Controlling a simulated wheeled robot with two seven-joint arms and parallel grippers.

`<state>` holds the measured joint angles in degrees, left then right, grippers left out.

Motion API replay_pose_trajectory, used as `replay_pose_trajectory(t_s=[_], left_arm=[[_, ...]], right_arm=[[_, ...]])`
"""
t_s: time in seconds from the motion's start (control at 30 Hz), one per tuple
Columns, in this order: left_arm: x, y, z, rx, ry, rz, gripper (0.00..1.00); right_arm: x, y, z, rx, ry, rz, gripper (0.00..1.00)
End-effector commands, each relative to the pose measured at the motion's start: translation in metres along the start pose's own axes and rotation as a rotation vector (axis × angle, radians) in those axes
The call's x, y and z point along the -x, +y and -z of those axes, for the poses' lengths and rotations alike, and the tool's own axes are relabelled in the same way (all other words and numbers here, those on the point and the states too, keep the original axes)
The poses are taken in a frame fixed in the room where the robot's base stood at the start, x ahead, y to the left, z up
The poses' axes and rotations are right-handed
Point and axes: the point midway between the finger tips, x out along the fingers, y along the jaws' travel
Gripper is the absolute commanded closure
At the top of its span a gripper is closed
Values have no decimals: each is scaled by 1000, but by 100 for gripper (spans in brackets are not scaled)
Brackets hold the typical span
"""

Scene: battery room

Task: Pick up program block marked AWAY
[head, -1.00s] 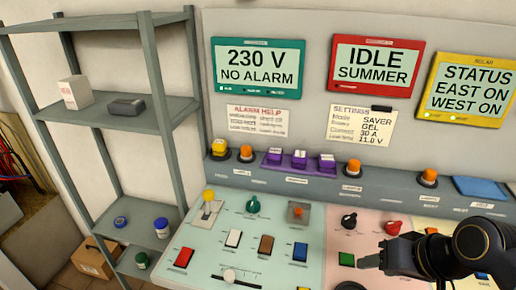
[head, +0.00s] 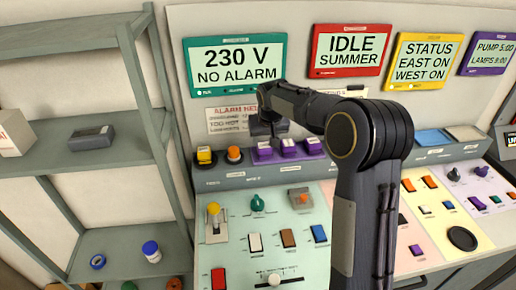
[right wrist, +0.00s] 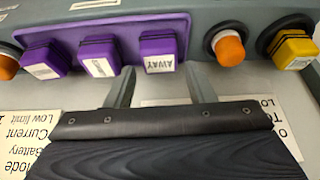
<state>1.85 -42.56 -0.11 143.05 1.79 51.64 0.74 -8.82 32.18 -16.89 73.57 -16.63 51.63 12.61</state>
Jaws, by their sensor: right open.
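The AWAY block (right wrist: 160,64) is purple with a dark band and a white label, upside down in the right wrist view. It is the end one of three similar blocks in a purple holder (right wrist: 130,28). In the head view it is the leftmost block (head: 264,151), partly behind my gripper. My right gripper (right wrist: 160,75) is open and empty. Its two fingers point at the AWAY block, one to each side of it in that view. In the head view the gripper (head: 268,134) is just above the block. I cannot tell whether they touch. My left gripper is out of view.
An orange button (right wrist: 228,47) and a yellow block (right wrist: 292,46) stand beside the holder. The other two blocks (right wrist: 101,58) are close on the other side. A sloping panel of switches (head: 250,245) lies in front. Grey shelves (head: 90,150) stand left.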

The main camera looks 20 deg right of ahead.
Motion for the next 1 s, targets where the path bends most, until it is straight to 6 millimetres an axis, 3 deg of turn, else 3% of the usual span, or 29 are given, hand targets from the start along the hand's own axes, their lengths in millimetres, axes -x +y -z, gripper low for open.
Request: replay_pose_trajectory(t_s=[0.4, 0.67, 0.9, 1.0], left_arm=[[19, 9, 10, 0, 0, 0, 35], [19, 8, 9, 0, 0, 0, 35], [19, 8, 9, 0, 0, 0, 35], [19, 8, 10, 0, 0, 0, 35]], right_arm=[[-54, 1, -1, 0, -3, 1, 51], [-59, 0, -1, 0, 0, 3, 51], [-59, 0, -1, 0, -1, 2, 78], [-59, 0, -1, 0, 0, 2, 80]])
